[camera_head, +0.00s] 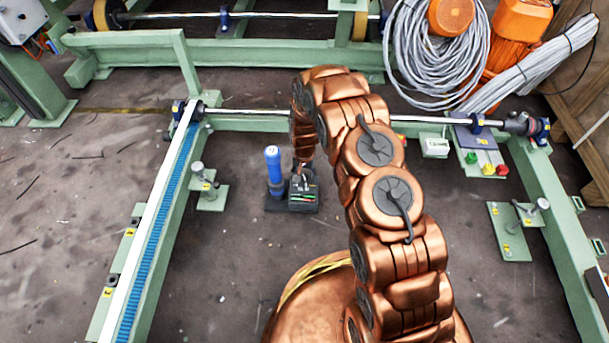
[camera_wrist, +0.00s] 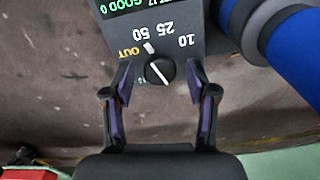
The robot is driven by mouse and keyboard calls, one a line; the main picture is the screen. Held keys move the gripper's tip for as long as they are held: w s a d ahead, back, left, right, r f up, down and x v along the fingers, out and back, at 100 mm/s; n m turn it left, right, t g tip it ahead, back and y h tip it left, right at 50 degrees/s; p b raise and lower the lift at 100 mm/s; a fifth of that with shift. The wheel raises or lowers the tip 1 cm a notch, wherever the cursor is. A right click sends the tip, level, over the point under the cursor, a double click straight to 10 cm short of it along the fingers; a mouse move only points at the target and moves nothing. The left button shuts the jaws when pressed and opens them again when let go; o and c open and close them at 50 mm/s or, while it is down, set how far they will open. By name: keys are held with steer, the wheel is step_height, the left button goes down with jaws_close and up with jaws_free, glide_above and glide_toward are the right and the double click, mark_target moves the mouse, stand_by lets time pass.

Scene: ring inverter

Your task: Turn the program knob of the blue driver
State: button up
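The blue driver (camera_head: 273,169) stands upright on a dark base on the floor; its blue body also shows at the right of the wrist view (camera_wrist: 290,50). Beside it is a dark control box (camera_head: 303,190) with a lit green display (camera_wrist: 130,6). The program knob (camera_wrist: 160,70) is black with a white pointer line, near markings 10, 25, 50 and OUT, which appear upside down. My gripper (camera_wrist: 160,100) is open, its two fingers on either side of the knob in the picture, with visible gaps. Whether the fingertips reach knob depth I cannot tell.
A green frame (camera_head: 170,220) with a blue toothed strip stands at the left. A steel shaft (camera_head: 440,119) crosses behind the box.

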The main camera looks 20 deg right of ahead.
jaws_close()
steer(key=shift+r+n+p, duration=0.15)
steer(key=shift+n+p, duration=0.15)
steer(key=shift+p, duration=0.2)
steer(key=n+p, duration=0.1)
steer(key=p, duration=0.1)
steer(key=shift+r+n+p, duration=0.15)
steer(key=shift+n+p, duration=0.15)
steer(key=shift+n, duration=0.1)
steer(key=n+p, duration=0.3)
steer(key=shift+f+n+p, duration=0.2)
steer(key=shift+n+p, duration=1)
steer(key=shift+w, duration=0.1)
steer(key=shift+o, duration=0.6)
jaws_free()
